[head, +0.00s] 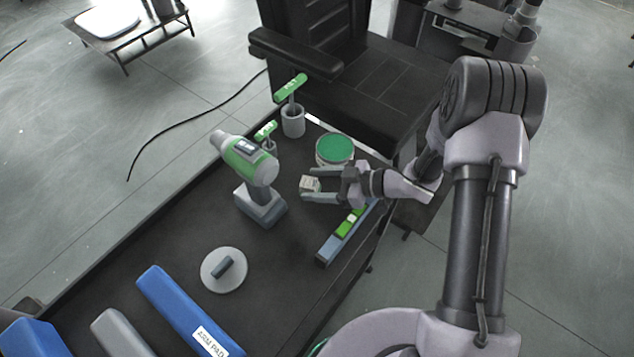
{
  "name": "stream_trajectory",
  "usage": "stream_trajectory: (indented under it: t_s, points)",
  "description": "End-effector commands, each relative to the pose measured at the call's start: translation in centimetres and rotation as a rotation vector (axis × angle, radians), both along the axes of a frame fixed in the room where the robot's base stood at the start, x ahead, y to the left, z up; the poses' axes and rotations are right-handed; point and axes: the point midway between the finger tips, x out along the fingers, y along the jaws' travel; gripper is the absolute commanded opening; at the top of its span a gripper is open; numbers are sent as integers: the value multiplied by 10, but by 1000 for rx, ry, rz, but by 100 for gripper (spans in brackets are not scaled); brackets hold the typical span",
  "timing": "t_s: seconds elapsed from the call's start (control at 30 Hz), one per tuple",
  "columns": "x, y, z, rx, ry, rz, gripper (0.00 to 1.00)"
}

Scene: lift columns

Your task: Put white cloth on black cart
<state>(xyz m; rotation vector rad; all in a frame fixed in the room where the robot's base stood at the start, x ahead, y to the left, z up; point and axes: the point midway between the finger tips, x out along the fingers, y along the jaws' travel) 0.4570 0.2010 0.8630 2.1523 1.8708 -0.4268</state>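A small whitish block-like thing (310,184), perhaps the folded white cloth, is between the fingertips of my gripper (311,185). The fingers are spread apart on either side of it, pointing left, low over the dark tabletop (290,255). I cannot tell whether they touch it or whether it is lifted. A dark cart-like stand (470,35) is at the top right, partly cut off, and may be the black cart. A low dark stand (128,52) at the top left bears a flat white thing (107,20), whose material is unclear.
Around my gripper are a green-topped round tin (335,150), a green and grey drill (248,165), a grey cup (293,120) and a blue-green level (345,235). A grey disc (223,270) and a blue pad (182,310) lie nearer. A black chair (350,80) stands behind.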

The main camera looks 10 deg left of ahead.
Motion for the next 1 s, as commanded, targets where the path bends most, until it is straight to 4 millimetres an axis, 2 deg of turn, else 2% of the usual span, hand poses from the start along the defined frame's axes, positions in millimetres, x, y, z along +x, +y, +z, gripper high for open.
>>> stream_trajectory:
  t_s: [0.27,0.37,0.6,0.7,0.8,1.0]
  points:
    - [0,-2,6,0,0,-1,59]
    - [-2,-23,17,0,1,-6,59]
    - [-11,-84,43,0,-1,-5,59]
    - [-14,-100,48,0,0,-3,59]
    - [-15,-108,50,0,0,0,59]
    - [-16,-110,49,0,0,1,59]
